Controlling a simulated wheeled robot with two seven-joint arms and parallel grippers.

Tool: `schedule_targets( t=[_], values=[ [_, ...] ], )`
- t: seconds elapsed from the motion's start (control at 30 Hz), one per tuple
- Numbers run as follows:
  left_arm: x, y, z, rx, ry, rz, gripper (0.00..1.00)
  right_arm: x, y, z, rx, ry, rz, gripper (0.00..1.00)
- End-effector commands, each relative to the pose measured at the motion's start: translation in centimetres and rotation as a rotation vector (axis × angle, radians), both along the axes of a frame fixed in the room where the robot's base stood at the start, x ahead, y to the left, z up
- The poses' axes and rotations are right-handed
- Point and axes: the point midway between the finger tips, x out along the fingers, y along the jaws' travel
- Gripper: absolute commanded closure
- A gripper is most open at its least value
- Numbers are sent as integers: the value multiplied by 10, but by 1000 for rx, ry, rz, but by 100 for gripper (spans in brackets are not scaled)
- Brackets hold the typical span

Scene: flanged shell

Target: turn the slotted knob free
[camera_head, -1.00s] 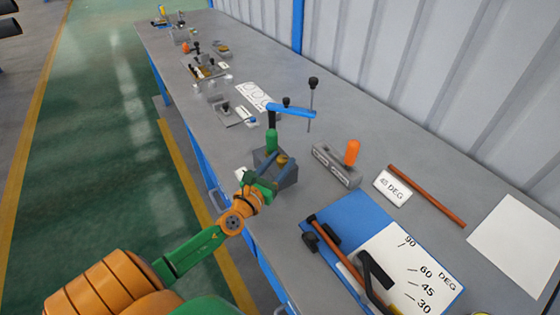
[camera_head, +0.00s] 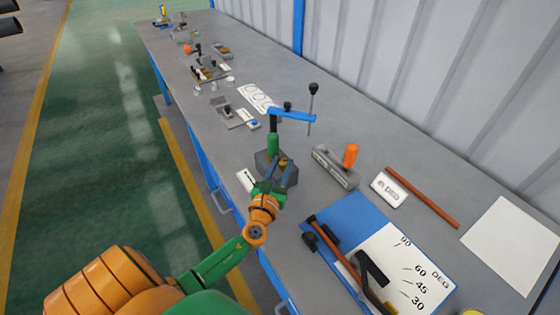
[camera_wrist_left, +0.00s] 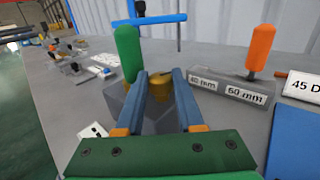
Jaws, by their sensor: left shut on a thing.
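The brass knob (camera_wrist_left: 160,88) sits on the near face of a grey block (camera_head: 291,178), below a green-handled upright post. My left gripper (camera_head: 278,168) is at the block, and in the left wrist view its two blue-grey fingers (camera_wrist_left: 160,78) lie on either side of the knob, shut on it. The knob's slot cannot be made out clearly. In the head view the fingers hide most of the knob. My right gripper is not in view.
The green handle (camera_wrist_left: 128,52) stands close left of the fingers, with a blue crossbar (camera_head: 291,115) above. A grey gauge block with an orange handle (camera_head: 351,155) stands to the right. A blue board with an angle chart (camera_head: 415,275) lies nearer. Bare bench lies between.

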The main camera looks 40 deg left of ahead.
Motion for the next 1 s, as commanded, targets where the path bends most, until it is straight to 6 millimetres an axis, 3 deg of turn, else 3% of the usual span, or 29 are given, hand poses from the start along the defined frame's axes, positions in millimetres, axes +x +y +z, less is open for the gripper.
schedule_targets(
  t=[0.17, 0.5, 1.0],
  values=[
    [2, -3, 0, -5, -1, 141, 100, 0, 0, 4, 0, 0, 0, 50],
    [4, -6, -2, -2, -1, 365, 100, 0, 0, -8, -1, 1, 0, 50],
    [4, -6, 0, 1, -1, 480, 100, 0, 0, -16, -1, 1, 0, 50]
  ],
)
